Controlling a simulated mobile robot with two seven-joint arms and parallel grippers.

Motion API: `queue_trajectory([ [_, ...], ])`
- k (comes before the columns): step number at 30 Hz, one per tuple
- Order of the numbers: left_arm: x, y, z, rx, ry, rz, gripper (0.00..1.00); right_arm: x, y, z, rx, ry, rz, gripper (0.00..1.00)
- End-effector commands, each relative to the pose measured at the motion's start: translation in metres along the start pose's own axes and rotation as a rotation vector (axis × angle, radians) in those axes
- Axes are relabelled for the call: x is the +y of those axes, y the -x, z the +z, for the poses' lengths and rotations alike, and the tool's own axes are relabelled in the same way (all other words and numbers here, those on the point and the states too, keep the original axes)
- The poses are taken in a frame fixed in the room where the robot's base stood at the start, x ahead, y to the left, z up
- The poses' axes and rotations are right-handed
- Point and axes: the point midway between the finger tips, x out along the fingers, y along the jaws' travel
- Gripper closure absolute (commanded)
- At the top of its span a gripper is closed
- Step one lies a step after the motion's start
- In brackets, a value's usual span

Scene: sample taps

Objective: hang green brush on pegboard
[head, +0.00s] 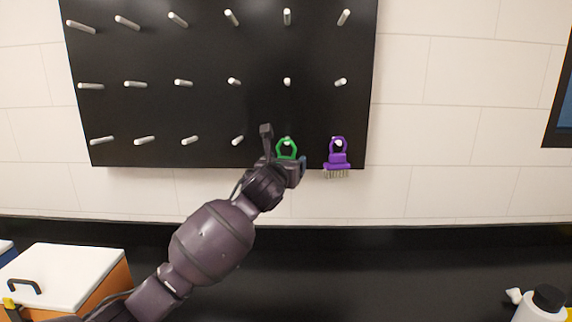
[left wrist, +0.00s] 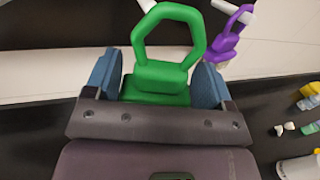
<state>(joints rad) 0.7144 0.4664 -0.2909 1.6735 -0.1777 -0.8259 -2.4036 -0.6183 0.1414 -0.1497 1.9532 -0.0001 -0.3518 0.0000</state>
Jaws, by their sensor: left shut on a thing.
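The green brush (head: 287,149) is at the bottom row of the black pegboard (head: 210,55), its ring handle up. My left gripper (head: 291,169) is shut on its body just below the ring. In the left wrist view the green brush (left wrist: 160,77) sits between the blue finger pads of the gripper (left wrist: 157,84). A white peg tip shows at the top of the ring in both views; I cannot tell whether the ring is fully around it. The brush's lower end is hidden by the gripper. My right gripper is not in view.
A purple brush (head: 337,160) hangs on the peg just to the right, also seen in the left wrist view (left wrist: 229,42). Other pegs are empty. A white-lidded box (head: 70,272) stands at lower left, a white bottle (head: 540,308) at lower right. The dark counter between is clear.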

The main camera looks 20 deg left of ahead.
Motion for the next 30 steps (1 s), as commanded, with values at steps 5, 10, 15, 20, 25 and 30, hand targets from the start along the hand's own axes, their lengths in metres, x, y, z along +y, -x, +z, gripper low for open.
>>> queue_trajectory([
  [5, 0.002, -0.009, 0.000, -0.001, 0.001, -0.001, 0.48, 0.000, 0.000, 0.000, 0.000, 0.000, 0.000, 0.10],
  [10, 0.004, -0.017, -0.001, 0.000, 0.000, 0.000, 0.48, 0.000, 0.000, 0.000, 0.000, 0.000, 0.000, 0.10],
  [15, 0.006, -0.024, -0.002, 0.000, 0.001, 0.000, 0.48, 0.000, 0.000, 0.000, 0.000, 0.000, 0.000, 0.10],
  [20, 0.008, -0.032, -0.002, -0.001, 0.001, -0.001, 0.48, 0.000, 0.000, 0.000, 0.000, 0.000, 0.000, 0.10],
  [25, 0.010, -0.040, -0.003, 0.000, 0.001, 0.000, 0.48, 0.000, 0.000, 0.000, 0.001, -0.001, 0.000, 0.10],
  [30, 0.013, -0.047, -0.004, 0.000, 0.000, 0.000, 0.48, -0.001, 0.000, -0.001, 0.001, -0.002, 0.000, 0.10],
])
